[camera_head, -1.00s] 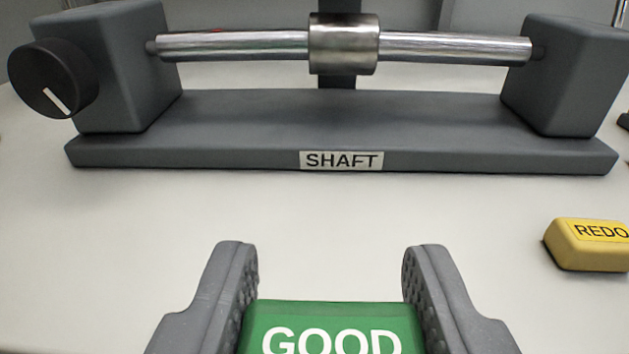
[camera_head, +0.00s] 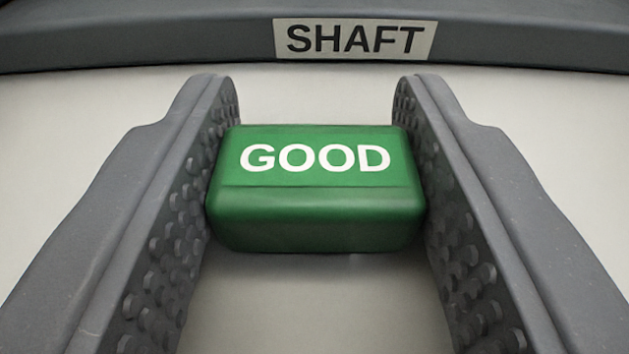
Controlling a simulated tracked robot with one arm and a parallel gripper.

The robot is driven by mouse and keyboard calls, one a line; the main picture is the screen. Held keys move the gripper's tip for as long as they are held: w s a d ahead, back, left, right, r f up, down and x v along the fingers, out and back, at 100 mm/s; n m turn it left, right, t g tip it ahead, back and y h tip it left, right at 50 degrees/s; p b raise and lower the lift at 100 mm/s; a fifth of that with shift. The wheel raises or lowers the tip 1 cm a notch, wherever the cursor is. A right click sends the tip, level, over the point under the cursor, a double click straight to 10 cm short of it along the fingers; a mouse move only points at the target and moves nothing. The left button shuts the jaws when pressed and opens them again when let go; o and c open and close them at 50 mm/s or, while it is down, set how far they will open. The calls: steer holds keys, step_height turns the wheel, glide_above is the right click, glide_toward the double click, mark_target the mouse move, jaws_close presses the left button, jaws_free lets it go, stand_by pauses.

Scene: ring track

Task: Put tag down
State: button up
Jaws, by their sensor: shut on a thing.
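The tag is a green block (camera_head: 316,215) with GOOD in white letters on its top. It lies level between the two grey studded fingers of my gripper (camera_head: 316,185), which is shut on its left and right sides. The tag is low, close to the pale tabletop (camera_head: 315,310). I cannot tell for sure whether its underside touches the surface. The fingertips reach past the tag toward the shaft stand.
The dark grey base of the shaft stand (camera_head: 180,38), with a SHAFT label (camera_head: 354,39), crosses the top of the view just ahead of the fingertips. A strip of bare table lies between.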

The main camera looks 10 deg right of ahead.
steer(key=o, duration=0.9)
steer(key=shift+o, duration=0.2)
steer(key=v, duration=1.2)
steer(key=shift+p, duration=0.35)
steer(key=shift+r, duration=0.1)
